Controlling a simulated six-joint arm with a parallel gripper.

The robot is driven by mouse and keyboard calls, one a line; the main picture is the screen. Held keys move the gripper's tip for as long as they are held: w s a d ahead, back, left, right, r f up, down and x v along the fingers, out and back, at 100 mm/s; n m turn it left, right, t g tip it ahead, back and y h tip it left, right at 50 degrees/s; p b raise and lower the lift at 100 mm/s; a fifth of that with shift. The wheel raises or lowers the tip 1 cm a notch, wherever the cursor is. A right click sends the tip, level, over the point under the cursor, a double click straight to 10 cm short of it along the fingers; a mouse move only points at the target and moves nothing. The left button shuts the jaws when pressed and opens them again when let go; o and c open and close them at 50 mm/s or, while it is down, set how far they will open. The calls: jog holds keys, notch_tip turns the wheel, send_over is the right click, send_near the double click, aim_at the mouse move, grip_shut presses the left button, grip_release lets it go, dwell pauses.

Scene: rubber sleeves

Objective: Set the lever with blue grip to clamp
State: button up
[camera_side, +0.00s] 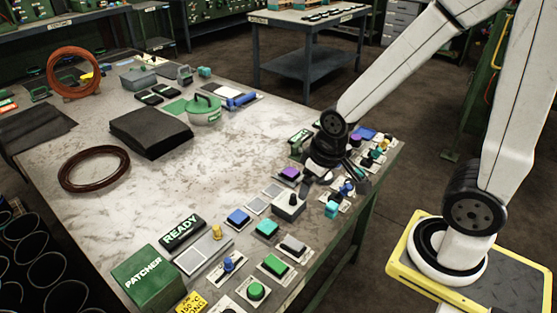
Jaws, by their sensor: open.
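My gripper (322,176) is low over the right part of the workbench, among the control panels. Its dark fingers are small and partly merge with the parts behind them; they appear open, with nothing seen between them. A small upright blue-topped control (347,188) stands just right of the gripper, apart from it as far as I can tell. A blue bar-like grip (241,100) lies low on a pale plate at the back of the bench, beside the green round pot. Which of these is the lever with blue grip, and any clamp marking, cannot be read here.
Near the gripper are a purple button (289,174), a grey box with a black knob (289,205) and several coloured buttons. A black sheet stack (151,132), a brown ring (94,169) and a green PATCHER box (147,278) stand farther left. The bench middle is clear.

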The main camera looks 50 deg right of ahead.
jog(key=shift+d, duration=0.1)
jog(key=c, duration=0.7)
jog(key=shift+d+m, duration=0.15)
jog(key=shift+m, duration=0.35)
grip_shut()
jog(key=s+d+f+n, duration=0.2)
jog(key=d+n, duration=0.3)
jog(key=n, duration=0.6)
jog(key=s+d+f+n+y, duration=0.1)
jog(key=s+d+f+n, duration=0.1)
jog(key=d+n, duration=0.4)
jog(key=s+d+f+n+g, duration=0.1)
jog(key=d+n, duration=0.5)
jog(key=n, duration=0.9)
jog(key=s+f, duration=0.1)
jog(key=s, duration=0.1)
jog(key=shift+s+d+f+n, duration=0.2)
jog(key=shift+s+f+n, duration=0.05)
jog(key=shift+s+n, duration=0.15)
